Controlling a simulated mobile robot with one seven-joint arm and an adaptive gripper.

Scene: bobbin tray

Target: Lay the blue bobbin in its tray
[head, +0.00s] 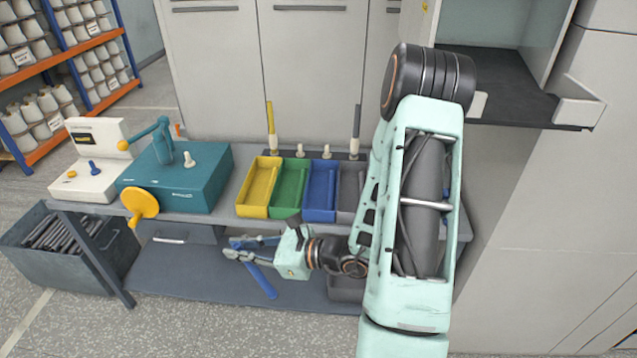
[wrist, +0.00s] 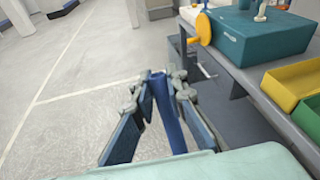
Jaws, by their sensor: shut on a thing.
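The blue bobbin (head: 262,282) is a long, slim blue rod. My gripper (head: 240,249) is shut on it, in front of the workbench and below the level of its top. The bobbin hangs tilted from the fingers. In the wrist view the bobbin (wrist: 168,115) runs between the two dark fingers of my gripper (wrist: 161,82), with floor behind it. The blue tray (head: 320,191) lies on the bench top, between the green tray (head: 290,187) and a grey tray (head: 350,190). It looks empty and is up and to the right of my gripper.
A yellow tray (head: 259,187) is left of the green one. Behind the trays stand a yellow bobbin (head: 270,118), a grey bobbin (head: 357,121) and two bare pegs. A teal machine (head: 190,178) with a yellow handwheel (head: 142,203) stands left. My arm covers the bench's right part.

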